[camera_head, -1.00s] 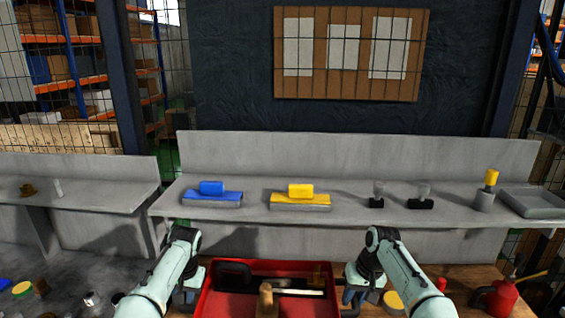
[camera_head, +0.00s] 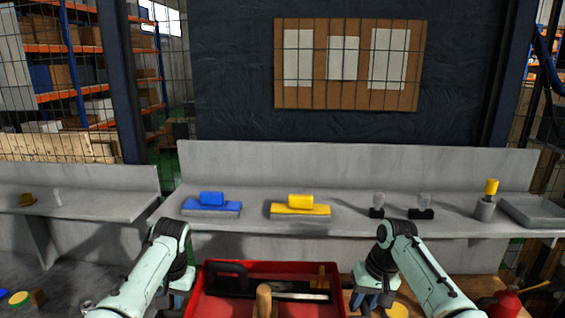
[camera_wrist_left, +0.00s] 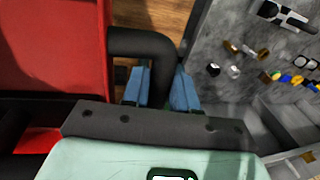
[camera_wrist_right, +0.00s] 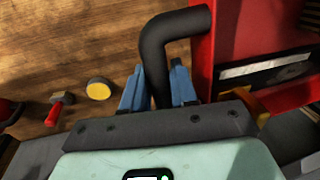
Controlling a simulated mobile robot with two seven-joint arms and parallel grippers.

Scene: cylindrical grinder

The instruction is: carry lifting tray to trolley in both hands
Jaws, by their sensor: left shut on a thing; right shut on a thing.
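The lifting tray is a red open box; its rim (camera_head: 265,266) shows at the bottom middle of the head view. It holds a black-handled tool (camera_head: 230,272) and a wooden-handled tool (camera_head: 264,300). My left gripper (camera_wrist_left: 160,88) is shut on the tray's black side handle (camera_wrist_left: 140,42). My right gripper (camera_wrist_right: 158,88) is shut on the opposite black handle (camera_wrist_right: 175,28). In the head view the arms stand on either side of the tray, and the fingertips are mostly hidden. No trolley can be made out.
A wooden surface (camera_wrist_right: 60,60) lies below the tray, with a yellow round item (camera_wrist_right: 98,89) and a red can (camera_head: 507,303). Behind is a grey shelf (camera_head: 350,222) with a blue block (camera_head: 212,205), a yellow block (camera_head: 300,205) and small holders. A grey bench (camera_head: 80,210) stands at left.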

